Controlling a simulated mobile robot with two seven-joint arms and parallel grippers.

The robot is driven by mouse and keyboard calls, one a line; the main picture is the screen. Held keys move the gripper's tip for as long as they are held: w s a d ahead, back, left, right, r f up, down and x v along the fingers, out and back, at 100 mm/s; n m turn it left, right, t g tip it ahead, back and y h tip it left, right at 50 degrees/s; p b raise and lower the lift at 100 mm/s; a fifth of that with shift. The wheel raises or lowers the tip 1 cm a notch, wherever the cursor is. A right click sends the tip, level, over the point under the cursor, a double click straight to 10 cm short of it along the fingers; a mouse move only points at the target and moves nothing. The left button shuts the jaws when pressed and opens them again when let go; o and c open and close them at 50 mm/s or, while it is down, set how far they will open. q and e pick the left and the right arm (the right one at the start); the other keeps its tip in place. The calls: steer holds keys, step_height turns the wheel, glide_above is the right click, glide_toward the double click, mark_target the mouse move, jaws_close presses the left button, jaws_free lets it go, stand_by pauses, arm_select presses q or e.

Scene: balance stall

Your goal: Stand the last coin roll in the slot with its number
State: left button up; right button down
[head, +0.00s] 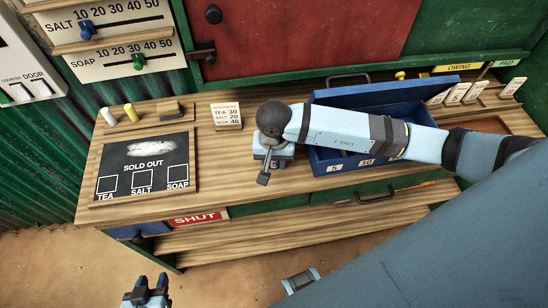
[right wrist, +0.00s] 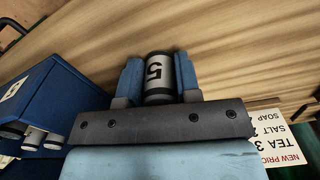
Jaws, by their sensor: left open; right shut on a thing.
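My right gripper (head: 266,172) is shut on a coin roll (right wrist: 158,78), which is grey with dark ends and a white band marked 5. In the right wrist view (right wrist: 158,85) the roll sits between both fingers, over the wooden counter. The blue coin box (head: 322,157) stands open to the right of this gripper, with labels 5 and 10 on its front. My right arm hides much of its inside. The box also shows at the left of the wrist view (right wrist: 50,95), with several roll ends at its edge. My left gripper (head: 150,284) is open and empty, low in front of the counter.
A price card (head: 226,116) stands on the counter (head: 228,190) behind my right gripper. Numbered tags (head: 457,93) stand at the right. Counter between board and box is mostly clear.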

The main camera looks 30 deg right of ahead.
steer(key=shift+f+b, duration=0.15)
steer(key=shift+b, duration=0.15)
steer(key=c, duration=0.8)
jaws_free()
